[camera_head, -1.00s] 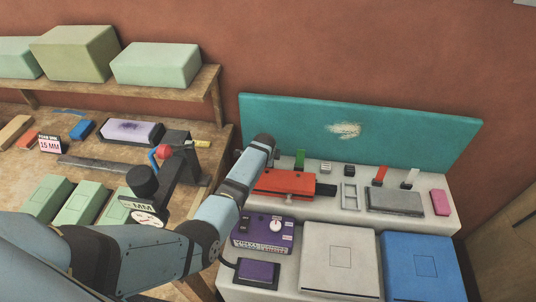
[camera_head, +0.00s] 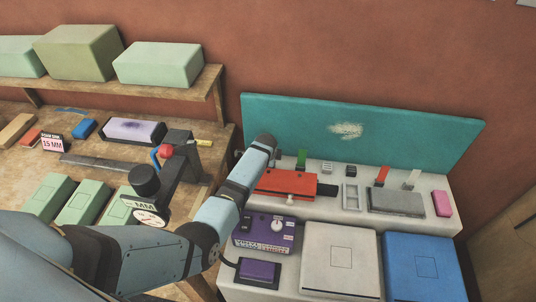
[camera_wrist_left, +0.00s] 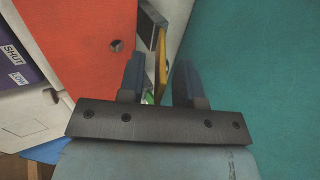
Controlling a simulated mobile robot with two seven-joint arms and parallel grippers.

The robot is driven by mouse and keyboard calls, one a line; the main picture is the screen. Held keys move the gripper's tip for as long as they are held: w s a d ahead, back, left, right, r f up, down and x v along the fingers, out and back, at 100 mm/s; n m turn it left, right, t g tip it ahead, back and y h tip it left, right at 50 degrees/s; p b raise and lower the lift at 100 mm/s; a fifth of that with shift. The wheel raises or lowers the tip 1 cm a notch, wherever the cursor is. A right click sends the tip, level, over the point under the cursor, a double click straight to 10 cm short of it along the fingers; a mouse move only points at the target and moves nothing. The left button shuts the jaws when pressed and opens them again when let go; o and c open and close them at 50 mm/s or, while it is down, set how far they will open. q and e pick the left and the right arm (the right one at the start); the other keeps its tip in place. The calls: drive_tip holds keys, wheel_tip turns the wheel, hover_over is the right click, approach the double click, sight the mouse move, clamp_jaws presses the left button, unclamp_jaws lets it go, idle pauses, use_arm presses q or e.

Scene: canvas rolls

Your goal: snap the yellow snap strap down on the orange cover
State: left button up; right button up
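The orange cover (camera_head: 287,182) lies on the grey bench in the head view. In the left wrist view the orange cover (camera_wrist_left: 85,40) fills the upper left and has a small round hole. The yellow snap strap (camera_wrist_left: 161,58) shows as a narrow upright strip beside the cover's edge. My left gripper (camera_wrist_left: 160,76) is open, its two dark fingers on either side of the strap's line, with a gap visible. Whether a finger touches the strap I cannot tell. In the head view my own left arm hides the gripper and strap. My right gripper is in no view.
A teal panel (camera_head: 360,130) stands close behind the cover. A purple control box (camera_head: 264,232), a pale square block (camera_head: 340,262) and a blue one (camera_head: 425,268) lie in front. A black part (camera_head: 327,190) and a grey frame (camera_head: 351,197) sit to the right.

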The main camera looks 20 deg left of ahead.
use_arm(q)
drive_tip(key=v, duration=1.3)
drive_tip(key=shift+s+r, duration=0.15)
drive_tip(key=shift+s, duration=0.05)
